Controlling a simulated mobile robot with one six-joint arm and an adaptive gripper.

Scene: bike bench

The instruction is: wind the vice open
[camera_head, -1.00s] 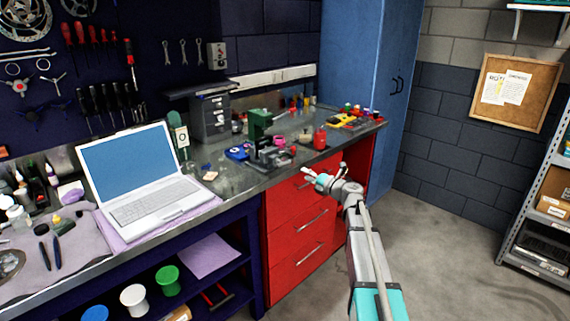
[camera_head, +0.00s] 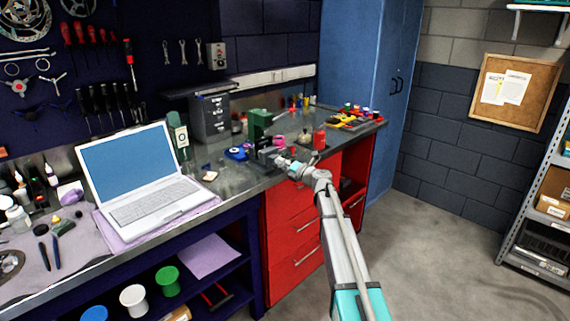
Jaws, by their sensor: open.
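A small grey vice (camera_head: 262,156) sits near the front edge of the workbench, in front of a green upright block (camera_head: 259,125). It is small in the head view, and I cannot tell how far its jaws are apart. My gripper (camera_head: 279,160) is open at the vice's right front side, above the bench edge. It partly covers the vice's near end, so the handle cannot be made out. I cannot tell whether my fingers touch it.
An open laptop (camera_head: 130,165) stands on the bench to the left. A blue item (camera_head: 236,153) lies left of the vice and a red container (camera_head: 319,139) stands to its right. Red drawers (camera_head: 291,255) are below. Open floor lies to the right.

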